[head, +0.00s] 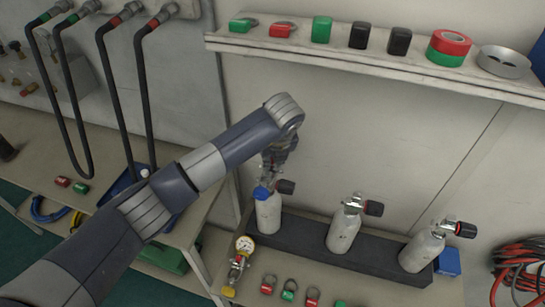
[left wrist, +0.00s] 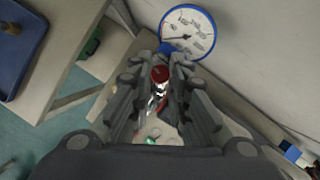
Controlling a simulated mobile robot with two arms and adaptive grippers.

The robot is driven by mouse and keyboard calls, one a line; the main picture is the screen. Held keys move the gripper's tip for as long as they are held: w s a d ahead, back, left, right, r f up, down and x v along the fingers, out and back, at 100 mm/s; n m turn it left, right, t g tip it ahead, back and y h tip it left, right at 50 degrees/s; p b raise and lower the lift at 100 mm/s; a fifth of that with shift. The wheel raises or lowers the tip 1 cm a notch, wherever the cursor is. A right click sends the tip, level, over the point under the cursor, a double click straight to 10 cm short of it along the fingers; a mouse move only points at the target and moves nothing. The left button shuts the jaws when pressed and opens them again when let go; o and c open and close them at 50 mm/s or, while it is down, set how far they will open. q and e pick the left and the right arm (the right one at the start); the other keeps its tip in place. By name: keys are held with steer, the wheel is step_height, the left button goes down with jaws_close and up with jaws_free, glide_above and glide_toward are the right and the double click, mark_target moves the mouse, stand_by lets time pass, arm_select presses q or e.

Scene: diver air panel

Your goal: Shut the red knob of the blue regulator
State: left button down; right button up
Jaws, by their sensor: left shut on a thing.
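The blue regulator (head: 262,192) sits on top of the leftmost white cylinder (head: 268,215). My left gripper (head: 274,165) points down right above it and hides most of it in the head view. In the left wrist view the regulator's blue-rimmed gauge (left wrist: 188,34) shows beyond the fingertips. The red knob (left wrist: 160,73) lies between the two fingers of my left gripper (left wrist: 165,60), which are shut on it. The knob is hidden in the head view. My right gripper is in neither view.
Two more white cylinders (head: 343,230) with black valve knobs stand to the right in a dark rack (head: 300,240). A yellow regulator (head: 241,255) lies at the front left. A shelf (head: 380,66) with tapes and blocks runs above. Black hoses (head: 142,95) hang at the left.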

arm_select(q)
steer(key=shift+m+b, duration=0.3)
steer(key=shift+b, duration=0.15)
steer(key=m+h+b, duration=0.1)
steer(key=m+b, duration=0.1)
steer(key=b, duration=0.1)
steer(key=m+h+b, duration=0.1)
steer(key=m+b, duration=0.1)
steer(key=b, duration=0.1)
steer(key=m+h+b, duration=0.1)
steer(key=m+b, duration=0.2)
steer(key=shift+w+a+f, duration=0.1)
steer(key=shift+a+f, duration=0.05)
steer(key=shift+a, duration=0.2)
steer(key=shift+r+m+g+h+b, duration=0.2)
steer(key=shift+m+g+h+b, duration=0.15)
steer(key=shift+m+b, duration=1.1)
steer(key=c, duration=1.5)
jaws_free()
steer(key=v, duration=1.2)
steer(key=shift+w+a, duration=0.1)
steer(key=shift+a, duration=0.1)
